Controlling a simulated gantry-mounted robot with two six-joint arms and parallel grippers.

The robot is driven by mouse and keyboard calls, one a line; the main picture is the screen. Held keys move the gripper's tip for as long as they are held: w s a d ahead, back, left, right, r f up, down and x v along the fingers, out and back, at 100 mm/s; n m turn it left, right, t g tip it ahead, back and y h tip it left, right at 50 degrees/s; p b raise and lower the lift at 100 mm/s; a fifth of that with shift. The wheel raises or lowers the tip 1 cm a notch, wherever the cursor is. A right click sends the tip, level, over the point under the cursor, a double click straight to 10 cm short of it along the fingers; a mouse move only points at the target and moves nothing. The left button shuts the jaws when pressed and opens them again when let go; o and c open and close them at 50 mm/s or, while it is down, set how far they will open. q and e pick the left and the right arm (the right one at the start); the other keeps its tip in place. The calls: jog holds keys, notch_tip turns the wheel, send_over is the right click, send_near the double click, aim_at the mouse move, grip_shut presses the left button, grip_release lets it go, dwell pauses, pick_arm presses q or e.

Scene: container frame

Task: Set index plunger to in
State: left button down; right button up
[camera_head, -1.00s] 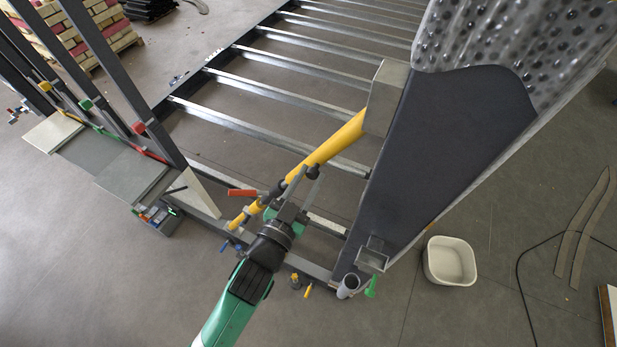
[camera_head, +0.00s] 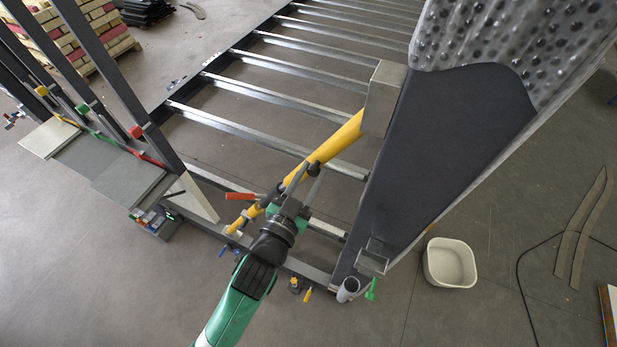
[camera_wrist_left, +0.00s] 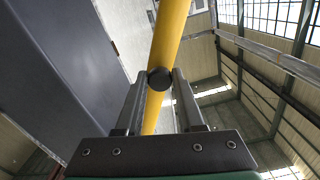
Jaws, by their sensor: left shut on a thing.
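A yellow tube (camera_head: 335,145) runs diagonally from a grey block on the dark panel down to the frame's lower rail. A black round knob on the tube (camera_head: 313,169), which looks like the index plunger, also shows in the left wrist view (camera_wrist_left: 159,78). My left gripper (camera_head: 304,178) comes from below, with its fingers (camera_wrist_left: 159,92) on either side of the knob and shut on it. The fingers hide part of the tube. How far the plunger sits in or out cannot be told. My right gripper is not in view.
A red lever (camera_head: 241,196) sits just left of my gripper. The large dark panel (camera_head: 450,150) stands close on the right. A white bin (camera_head: 450,262) is on the floor. Grey posts (camera_head: 120,75) and plates stand at the left.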

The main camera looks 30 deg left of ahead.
pick_arm(q)
jog(key=c, duration=0.5)
grip_release()
jog(key=shift+w, duration=0.1)
jog(key=s+b, duration=0.1)
jog(key=s, duration=1)
jog(key=shift+s, duration=0.35)
